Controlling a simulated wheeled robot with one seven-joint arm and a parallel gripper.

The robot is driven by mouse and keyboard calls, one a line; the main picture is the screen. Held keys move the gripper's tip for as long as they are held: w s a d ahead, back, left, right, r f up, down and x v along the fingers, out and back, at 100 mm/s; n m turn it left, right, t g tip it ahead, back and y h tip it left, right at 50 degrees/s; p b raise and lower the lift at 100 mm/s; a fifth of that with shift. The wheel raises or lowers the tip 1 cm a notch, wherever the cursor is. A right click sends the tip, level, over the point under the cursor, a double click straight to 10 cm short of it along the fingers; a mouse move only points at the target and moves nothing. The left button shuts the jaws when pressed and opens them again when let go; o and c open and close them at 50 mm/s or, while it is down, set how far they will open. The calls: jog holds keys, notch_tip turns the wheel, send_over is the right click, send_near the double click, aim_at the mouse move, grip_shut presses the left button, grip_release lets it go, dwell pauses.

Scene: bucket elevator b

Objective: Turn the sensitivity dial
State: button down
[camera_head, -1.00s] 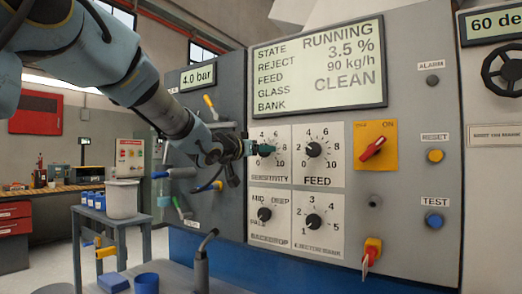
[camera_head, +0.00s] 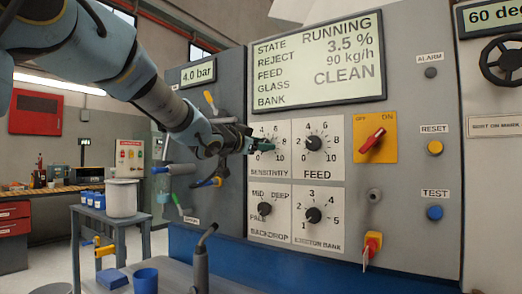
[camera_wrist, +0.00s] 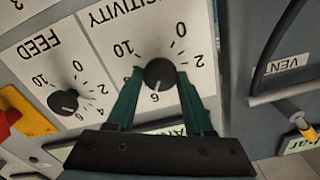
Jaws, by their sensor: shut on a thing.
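The sensitivity dial (camera_wrist: 160,75) is a round black knob with a pale pointer line, on a white plate marked 0 to 10. In the wrist view its pointer is toward the side between 4 and 6. My gripper (camera_wrist: 160,84) has its two green fingers on either side of the knob, shut on it. In the head view my gripper (camera_head: 262,145) is at the sensitivity plate (camera_head: 270,170) and hides the knob.
The feed dial (camera_head: 314,143) is just right of the sensitivity plate, with the backdrop dial (camera_head: 264,209) and ejector bank dial (camera_head: 313,215) below. A red switch (camera_head: 373,140) is further right.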

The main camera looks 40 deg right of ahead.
jog(key=shift+m, duration=0.3)
jog(key=shift+c, duration=1.5)
grip_release()
jog(key=v, duration=1.1)
jog(key=shift+b, duration=0.45)
jog(key=shift+d, duration=0.1)
